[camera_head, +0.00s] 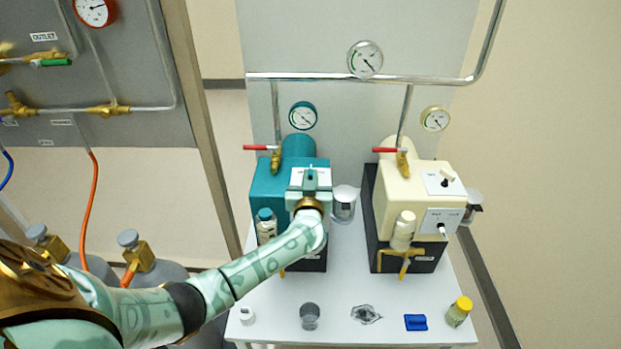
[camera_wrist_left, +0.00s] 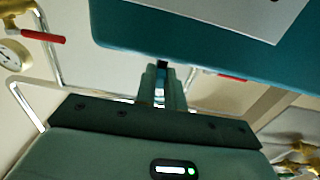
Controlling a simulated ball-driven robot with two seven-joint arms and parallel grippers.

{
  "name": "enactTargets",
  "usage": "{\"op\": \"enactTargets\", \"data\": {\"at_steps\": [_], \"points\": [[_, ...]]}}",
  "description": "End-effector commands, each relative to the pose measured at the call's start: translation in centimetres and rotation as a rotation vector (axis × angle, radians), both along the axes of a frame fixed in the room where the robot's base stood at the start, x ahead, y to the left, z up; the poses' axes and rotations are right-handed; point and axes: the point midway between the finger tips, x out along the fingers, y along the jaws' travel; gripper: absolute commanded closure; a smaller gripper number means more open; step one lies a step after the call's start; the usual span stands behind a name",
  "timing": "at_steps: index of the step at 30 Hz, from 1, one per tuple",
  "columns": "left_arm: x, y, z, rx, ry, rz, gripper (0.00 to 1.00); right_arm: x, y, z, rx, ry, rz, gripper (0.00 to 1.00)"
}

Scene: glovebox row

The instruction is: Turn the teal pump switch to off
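The teal pump (camera_head: 268,185) stands at the left of the white table, with a white plate (camera_head: 297,178) on top. Its teal body (camera_wrist_left: 190,48) and a white plate (camera_wrist_left: 240,12) also fill the top of the left wrist view. My left gripper (camera_head: 311,174) is over the plate and hides much of it and of the pump's front. In the left wrist view my left gripper's fingers (camera_wrist_left: 162,80) are close together at the pump's edge, with a small dark piece between their tips. I cannot tell whether they grip it. The switch's setting is hidden. My right gripper is out of view.
A cream pump (camera_head: 400,165) stands to the right with its own switch plates. Red-handled valves (camera_head: 262,148) and gauges (camera_head: 303,116) rise behind.

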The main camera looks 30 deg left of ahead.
Motion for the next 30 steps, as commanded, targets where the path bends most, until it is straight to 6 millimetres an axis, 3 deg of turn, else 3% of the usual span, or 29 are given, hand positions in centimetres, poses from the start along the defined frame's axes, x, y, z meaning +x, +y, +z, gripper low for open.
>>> {"op": "enactTargets", "data": {"at_steps": [8, 18, 30], "points": [[0.0, -0.1, 0.1, -0.001, 0.000, 0.033, 1.00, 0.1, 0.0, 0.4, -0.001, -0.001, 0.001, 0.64], [0.4, -0.7, 0.1, -0.005, 0.001, 0.235, 1.00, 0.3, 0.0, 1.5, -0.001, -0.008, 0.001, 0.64], [0.8, -0.9, -0.3, -0.001, 0.001, 0.470, 1.00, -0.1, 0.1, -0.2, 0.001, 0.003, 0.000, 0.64]]}}
